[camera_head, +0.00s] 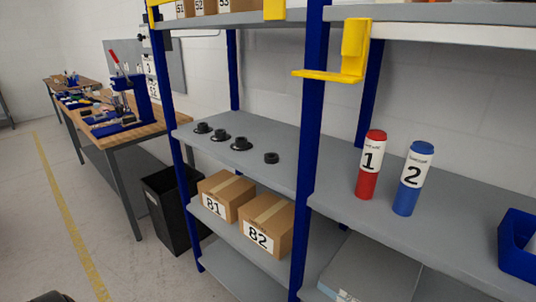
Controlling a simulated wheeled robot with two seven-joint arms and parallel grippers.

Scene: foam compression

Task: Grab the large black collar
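Several small black round pieces stand in a slanting row on the grey middle shelf (222,161) of a blue-framed rack. The far-left one (202,128), the second (219,135) and the third (241,144) look like collars with a wide flange below and a raised hub. The rightmost one (271,157) is a plain, thick black ring without a visible flange. They stand apart from each other. At this size I cannot tell for sure which is the large collar. Neither of my grippers is in view.
A blue rack post (308,130) divides the shelf. Right of it stand a red cylinder "1" (371,165), a blue cylinder "2" (413,178) and a blue bin (519,246).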

